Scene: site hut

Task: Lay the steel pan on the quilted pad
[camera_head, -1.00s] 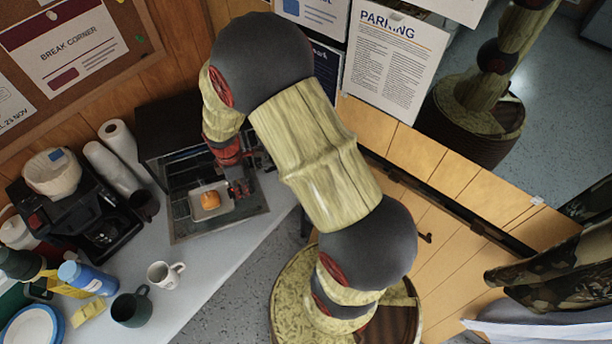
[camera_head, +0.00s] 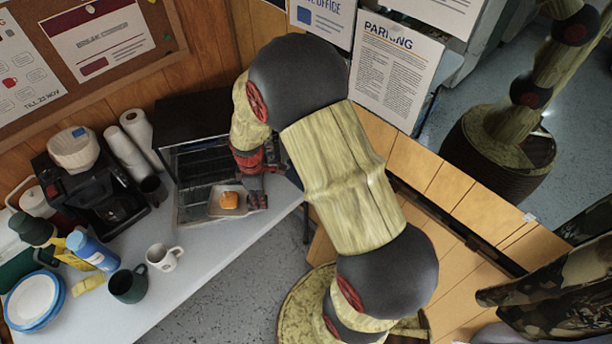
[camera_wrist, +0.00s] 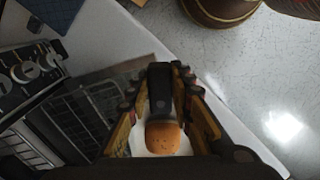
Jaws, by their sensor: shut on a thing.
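The steel pan (camera_head: 215,211) is a small shallow grey tray with an orange-brown bun (camera_head: 229,200) on it. My gripper (camera_head: 256,192) is shut on the pan's right side and holds it over the open glass door of the toaster oven. In the wrist view the fingers (camera_wrist: 163,100) close in front of the bun, and only a pale part of the pan (camera_wrist: 139,137) shows. A dark blue pad (camera_wrist: 52,10), probably the quilted pad, lies partly in view at the top left of the wrist view. My arm hides that area in the head view.
The toaster oven (camera_head: 193,108) stands open at the back of the counter (camera_head: 205,262). Paper rolls, a coffee maker (camera_head: 95,185), a white mug (camera_head: 162,257), a dark mug (camera_head: 128,285) and plates (camera_head: 33,300) fill the left.

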